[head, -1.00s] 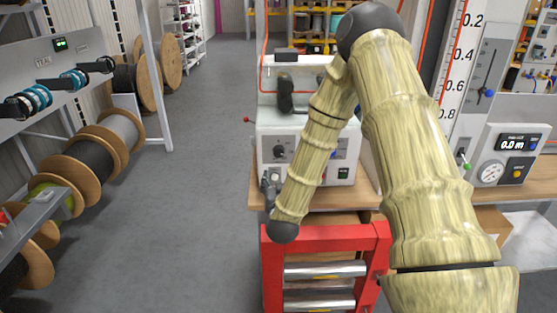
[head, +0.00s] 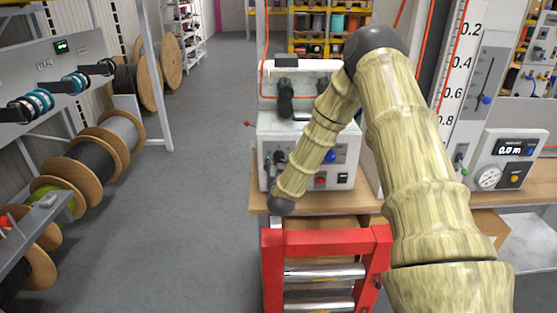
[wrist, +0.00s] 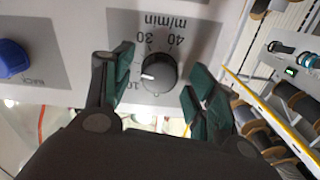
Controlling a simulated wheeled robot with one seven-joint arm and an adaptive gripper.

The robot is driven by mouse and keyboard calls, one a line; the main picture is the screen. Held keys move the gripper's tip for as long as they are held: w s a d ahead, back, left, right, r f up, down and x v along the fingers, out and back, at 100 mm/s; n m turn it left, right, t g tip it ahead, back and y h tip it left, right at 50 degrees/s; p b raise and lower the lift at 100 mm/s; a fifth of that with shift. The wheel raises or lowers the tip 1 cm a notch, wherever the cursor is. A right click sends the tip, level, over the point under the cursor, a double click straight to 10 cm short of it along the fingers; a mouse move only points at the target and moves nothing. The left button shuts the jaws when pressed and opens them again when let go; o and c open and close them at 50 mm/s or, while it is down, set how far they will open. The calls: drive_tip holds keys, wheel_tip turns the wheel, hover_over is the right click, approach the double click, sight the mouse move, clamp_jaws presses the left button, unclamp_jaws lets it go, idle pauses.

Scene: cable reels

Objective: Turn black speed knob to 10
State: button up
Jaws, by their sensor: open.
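The black speed knob (wrist: 162,72) sits on a grey scale plate marked m/min, near the middle of the wrist view. Its white pointer mark faces left and slightly down in that picture, near the printed 10. My gripper (wrist: 158,78) is open, with one dark green finger on each side of the knob. I cannot tell whether either finger touches it.
A blue knob (wrist: 12,58) is left of the speed knob in the wrist view. A red button (head: 320,182) and a green switch (head: 342,178) are low on the panel. A red roller frame (head: 375,250) stands in front of the wooden bench (head: 345,200).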

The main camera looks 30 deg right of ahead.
drive_tip(key=shift+w+d, duration=0.15)
drive_tip(key=shift+w, duration=0.05)
drive_tip(key=c, duration=1)
drive_tip(key=shift+n, duration=0.5)
drive_tip(key=n+b, duration=0.1)
drive_tip(key=n, duration=0.3)
drive_tip(key=shift+b, duration=0.4)
drive_tip(key=shift+n+b, duration=0.85)
drive_tip(key=shift+n, duration=1.55)
